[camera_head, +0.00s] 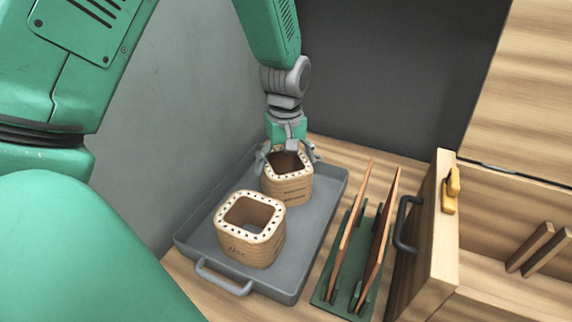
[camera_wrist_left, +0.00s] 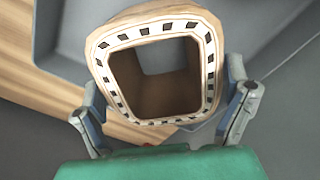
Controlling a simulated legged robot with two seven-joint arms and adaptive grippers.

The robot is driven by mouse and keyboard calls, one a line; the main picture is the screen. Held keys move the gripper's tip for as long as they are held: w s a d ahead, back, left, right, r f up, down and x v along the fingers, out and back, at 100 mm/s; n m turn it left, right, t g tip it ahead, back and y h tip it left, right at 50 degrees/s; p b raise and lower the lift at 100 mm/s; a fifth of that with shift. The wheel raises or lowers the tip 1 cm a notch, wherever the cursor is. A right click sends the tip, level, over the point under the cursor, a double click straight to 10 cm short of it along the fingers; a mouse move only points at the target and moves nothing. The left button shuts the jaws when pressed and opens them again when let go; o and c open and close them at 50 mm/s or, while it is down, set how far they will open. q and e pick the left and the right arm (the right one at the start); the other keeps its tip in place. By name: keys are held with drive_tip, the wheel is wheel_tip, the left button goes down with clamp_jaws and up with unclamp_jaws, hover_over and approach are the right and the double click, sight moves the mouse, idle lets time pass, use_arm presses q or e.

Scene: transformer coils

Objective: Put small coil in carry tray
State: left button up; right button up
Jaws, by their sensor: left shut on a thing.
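Two square, hollow, tan coils with dark slots around the rim show in the head view. The far coil (camera_head: 288,190) is at the back of the grey carry tray (camera_head: 212,268), between the fingers of my left gripper (camera_head: 290,156). My left gripper is shut on this coil from both sides. In the left wrist view the held coil (camera_wrist_left: 100,75) is seen from its rim side, with a finger of the left gripper (camera_wrist_left: 165,110) on each side. The near coil (camera_head: 250,250) stands upright in the front of the tray. I cannot tell whether the held coil touches the tray floor. My right gripper is not in view.
A green rack (camera_head: 327,288) with upright brown boards stands right of the tray. Further right is a wooden panel (camera_head: 438,235) with a dark handle and a yellow latch, beside an open wooden box (camera_head: 510,285). A grey wall rises behind the tray.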

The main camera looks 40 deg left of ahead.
use_arm(q)
drive_tip(key=shift+d, duration=0.25)
drive_tip(key=o, duration=1.3)
drive_tip(key=shift+o, duration=0.2)
drive_tip(key=shift+a, duration=0.1)
drive_tip(key=shift+a, duration=0.1)
drive_tip(key=shift+r, duration=0.3)
wheel_tip(320, 180, up, 12)
drive_tip(key=p, duration=0.2)
drive_tip(key=shift+f, duration=0.2)
drive_tip(key=shift+f, duration=0.1)
